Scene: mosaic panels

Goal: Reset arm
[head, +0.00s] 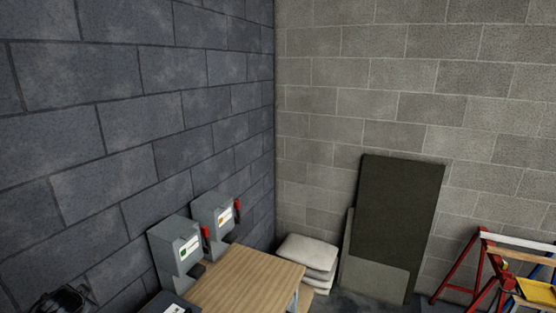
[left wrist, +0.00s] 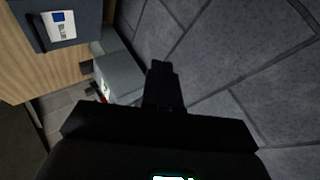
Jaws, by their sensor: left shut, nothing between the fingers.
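My left gripper (left wrist: 161,68) shows in the left wrist view as a black shape with its fingers together and nothing between them. It is in front of the dark block wall. A dark object, which may be part of my left arm, shows at the lower left edge of the head view, mostly cut off. My right gripper is in neither view.
A wooden table (head: 246,283) stands by the dark wall, with two grey switch boxes (head: 180,250) (head: 213,214) on the wall side. White sacks (head: 307,251), a leaning dark panel (head: 398,210) and a red trestle (head: 476,265) stand beyond.

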